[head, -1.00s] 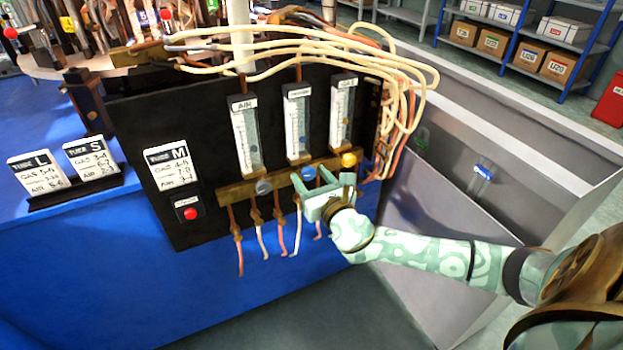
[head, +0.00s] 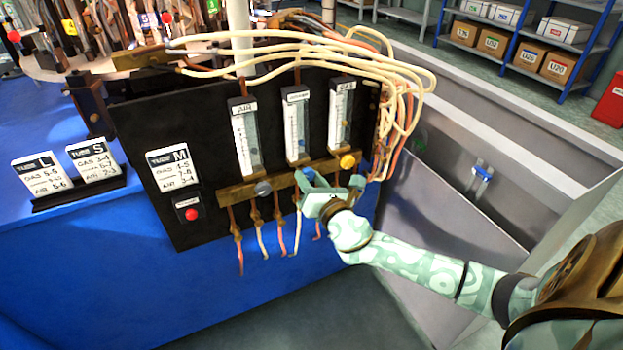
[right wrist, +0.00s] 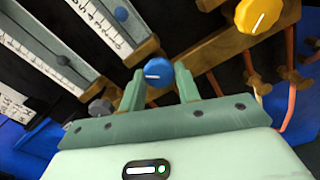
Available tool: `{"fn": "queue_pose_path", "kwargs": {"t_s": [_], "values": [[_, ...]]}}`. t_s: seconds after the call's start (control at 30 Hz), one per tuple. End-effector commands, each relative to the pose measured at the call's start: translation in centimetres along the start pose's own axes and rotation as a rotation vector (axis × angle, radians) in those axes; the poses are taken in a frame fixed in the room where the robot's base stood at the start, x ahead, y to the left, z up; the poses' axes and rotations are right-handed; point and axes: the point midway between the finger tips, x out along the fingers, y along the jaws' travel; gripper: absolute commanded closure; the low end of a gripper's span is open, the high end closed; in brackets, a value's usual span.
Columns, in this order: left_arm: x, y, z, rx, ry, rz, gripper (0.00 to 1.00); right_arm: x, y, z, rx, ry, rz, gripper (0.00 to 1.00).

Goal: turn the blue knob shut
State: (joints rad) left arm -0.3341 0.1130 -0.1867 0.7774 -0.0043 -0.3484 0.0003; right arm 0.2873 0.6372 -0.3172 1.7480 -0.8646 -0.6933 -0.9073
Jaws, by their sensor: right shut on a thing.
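The blue knob (head: 309,173) is the middle one of three on the brass bar (head: 236,195) under the flow tubes. In the right wrist view the blue knob (right wrist: 160,73) sits between the two green fingers, its white mark running roughly sideways. My right gripper (head: 325,183) is shut on it; the same gripper fills the lower part of the right wrist view (right wrist: 160,88). The fingers partly hide the knob in the head view. My left gripper is not in view.
A yellow knob (head: 347,161) is close to the right and a grey knob (head: 263,188) to the left. Pale hoses (head: 412,95) loop at the panel's right side. A red button (head: 191,214) sits at the lower left. Thin tubes hang below the bar.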

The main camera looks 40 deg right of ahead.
Motion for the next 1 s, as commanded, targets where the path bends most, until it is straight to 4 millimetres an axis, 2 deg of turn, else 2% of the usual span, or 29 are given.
{"fn": "queue_pose_path", "kwargs": {"t_s": [0.13, 0.6, 1.0], "values": [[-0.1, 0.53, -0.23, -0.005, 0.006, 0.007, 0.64, -0.05, 0.02, -0.03, 0.14, 0.0, -0.002, 0.9], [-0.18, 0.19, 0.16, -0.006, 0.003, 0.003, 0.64, -0.03, 0.04, -0.01, 0.576, -0.001, -0.002, 0.9], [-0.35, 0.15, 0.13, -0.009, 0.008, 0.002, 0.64, -0.01, 0.05, 0.06, 0.821, -0.001, -0.002, 0.9]]}}
